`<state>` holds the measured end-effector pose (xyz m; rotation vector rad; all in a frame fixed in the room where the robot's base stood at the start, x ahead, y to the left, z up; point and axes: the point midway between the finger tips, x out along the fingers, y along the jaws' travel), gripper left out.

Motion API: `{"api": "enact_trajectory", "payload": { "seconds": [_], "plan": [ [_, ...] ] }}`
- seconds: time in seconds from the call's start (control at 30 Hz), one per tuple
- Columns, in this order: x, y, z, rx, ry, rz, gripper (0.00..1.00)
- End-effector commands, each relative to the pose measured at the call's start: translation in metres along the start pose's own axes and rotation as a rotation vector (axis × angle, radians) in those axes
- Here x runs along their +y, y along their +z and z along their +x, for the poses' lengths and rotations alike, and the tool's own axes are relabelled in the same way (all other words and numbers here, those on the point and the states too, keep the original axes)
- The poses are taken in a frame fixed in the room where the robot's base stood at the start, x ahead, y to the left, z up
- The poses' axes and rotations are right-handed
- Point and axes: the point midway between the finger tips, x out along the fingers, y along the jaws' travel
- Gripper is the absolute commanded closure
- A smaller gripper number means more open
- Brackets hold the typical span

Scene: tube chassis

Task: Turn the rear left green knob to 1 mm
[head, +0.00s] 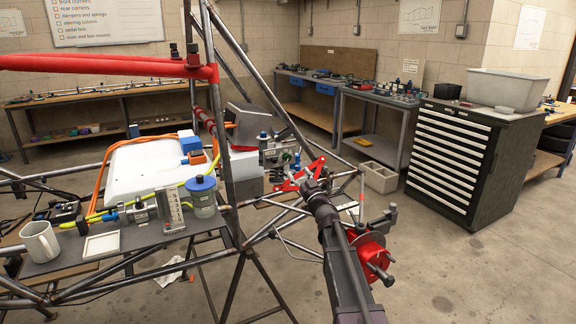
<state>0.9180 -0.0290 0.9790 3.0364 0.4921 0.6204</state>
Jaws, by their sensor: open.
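My dark arm rises from the bottom right of the head view, and my gripper (303,176) is at its far end, beside the chassis's rear tubes. Its jaws look open, but they are small and overlap red linkage parts (286,186). A grey metal block assembly (277,152) with small fittings sits just beyond and left of my gripper. A small greenish spot shows close to it, but I cannot tell if it is the rear left green knob. No scale or reading in mm is legible there.
Steel chassis tubes (228,130) stand close left of my arm. A shelf (150,232) holds a white mug (40,241), a blue-lidded jar (202,195) and a white frame (101,245). A red hub (372,258) sits right of my arm. Floor is clear before the drawer cabinet (447,160).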

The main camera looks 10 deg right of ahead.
Motion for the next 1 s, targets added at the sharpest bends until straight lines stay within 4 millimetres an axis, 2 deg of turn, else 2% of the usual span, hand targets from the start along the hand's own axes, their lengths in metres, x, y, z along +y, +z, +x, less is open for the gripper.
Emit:
{"api": "enact_trajectory", "payload": {
  "seconds": [0.63, 0.77, 1.0],
  "plan": [
    [-0.002, 0.003, 0.003, 0.0, -0.002, 0.001, 0.24],
    [-0.002, 0.003, 0.012, 0.0, -0.002, 0.002, 0.24],
    [-0.002, 0.002, 0.039, 0.0, -0.002, 0.002, 0.24]
  ]
}}
